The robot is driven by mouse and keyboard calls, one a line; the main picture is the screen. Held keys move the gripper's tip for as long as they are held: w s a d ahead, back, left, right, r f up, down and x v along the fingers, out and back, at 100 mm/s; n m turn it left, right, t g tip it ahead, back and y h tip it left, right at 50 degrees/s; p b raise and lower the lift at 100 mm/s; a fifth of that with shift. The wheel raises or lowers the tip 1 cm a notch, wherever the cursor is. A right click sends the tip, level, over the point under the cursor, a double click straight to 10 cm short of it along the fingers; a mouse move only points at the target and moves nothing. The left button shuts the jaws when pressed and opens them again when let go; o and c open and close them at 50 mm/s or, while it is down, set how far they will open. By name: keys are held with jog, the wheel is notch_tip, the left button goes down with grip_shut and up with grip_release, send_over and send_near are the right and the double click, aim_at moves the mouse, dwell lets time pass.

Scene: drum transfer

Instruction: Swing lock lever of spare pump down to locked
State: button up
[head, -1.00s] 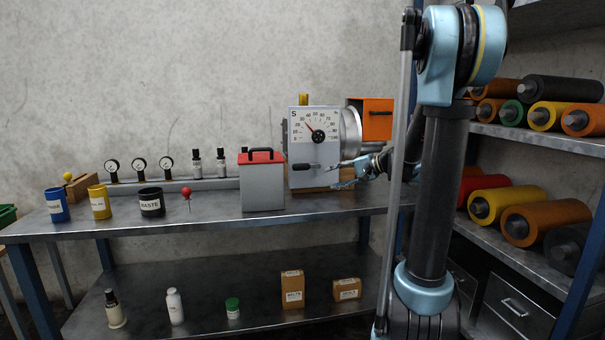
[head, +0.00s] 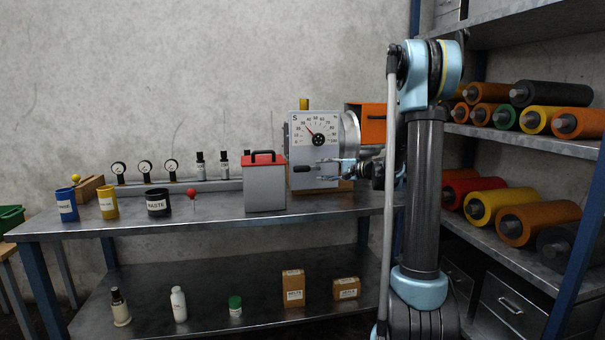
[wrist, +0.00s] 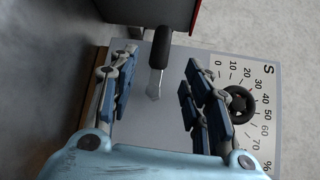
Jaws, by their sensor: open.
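The spare pump is a light grey box (head: 328,150) on the bench with a round-scale dial marked S (head: 316,130). Its lock lever has a black grip (head: 303,169) and lies about level, grip pointing left, low on the front face. In the wrist view the lever's black grip (wrist: 161,46) and metal stem (wrist: 155,82) show between my fingers. My gripper (wrist: 160,66) is open, one finger on each side of the lever with gaps visible on both sides. In the head view my gripper (head: 338,169) is at the pump's lower right front, partly covering the lever's stem end.
A grey canister with a red lid (head: 264,182) stands close to the left of the pump. An orange box (head: 372,124) is behind at the right. Cups (head: 158,202) and a red-knobbed stick (head: 192,194) stand farther left. A roller shelf (head: 530,143) is at the right.

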aim_at(307, 170)
jog(key=x, duration=1.1)
jog(key=shift+a, duration=0.1)
grip_shut()
